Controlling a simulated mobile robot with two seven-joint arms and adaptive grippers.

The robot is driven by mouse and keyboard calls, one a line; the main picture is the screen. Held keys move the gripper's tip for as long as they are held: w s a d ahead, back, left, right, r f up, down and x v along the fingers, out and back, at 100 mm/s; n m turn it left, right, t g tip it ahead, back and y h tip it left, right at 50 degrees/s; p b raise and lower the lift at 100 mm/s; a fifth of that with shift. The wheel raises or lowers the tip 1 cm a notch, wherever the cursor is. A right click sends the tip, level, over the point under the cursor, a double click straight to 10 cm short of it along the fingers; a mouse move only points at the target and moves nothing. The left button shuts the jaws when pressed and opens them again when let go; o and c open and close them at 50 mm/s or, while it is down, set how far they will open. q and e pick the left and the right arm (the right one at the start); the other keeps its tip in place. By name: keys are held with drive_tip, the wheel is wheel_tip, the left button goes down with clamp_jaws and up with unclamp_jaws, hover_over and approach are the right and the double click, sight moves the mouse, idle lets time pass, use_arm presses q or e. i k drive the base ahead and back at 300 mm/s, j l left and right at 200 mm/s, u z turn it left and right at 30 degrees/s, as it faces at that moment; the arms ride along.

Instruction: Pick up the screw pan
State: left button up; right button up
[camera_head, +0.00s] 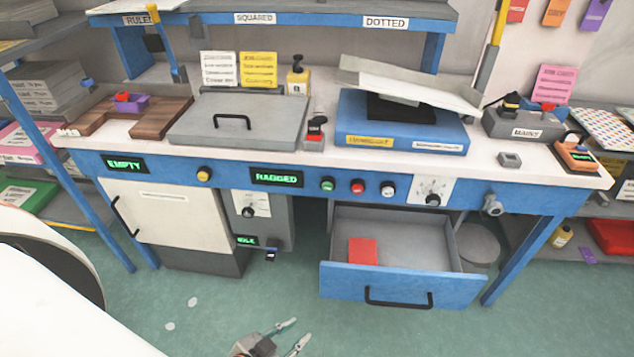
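No object here is plainly marked as the screw pan, and I cannot tell which one it is. A pale, shallow tilted tray (410,82) rests over a black block on a blue box-shaped device (360,126) at the right of the bench. Inside the open blue drawer (400,280) below, a small red block (362,251) lies at the left. My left gripper (297,332) is low at the bottom edge, over the green floor, well short of the drawer and bench. Its two fingers are apart with nothing between them. My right gripper is not in view.
The drawer juts out from the bench (320,186). A grey lidded box (238,118), wooden blocks (158,119) and an orange device (575,155) stand on the bench top. A white cabinet (180,222) sits below left.

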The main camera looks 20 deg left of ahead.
sight(137, 102)
drive_tip(key=u, duration=1.85)
drive_tip(key=i+j+z, duration=0.2)
drive_tip(key=z, duration=0.45)
drive_tip(key=i+j+z, duration=0.3)
drive_tip(key=j, duration=0.25)
drive_tip(key=j+z, duration=0.15)
drive_tip(key=j, duration=0.15)
drive_tip(key=i, duration=0.05)
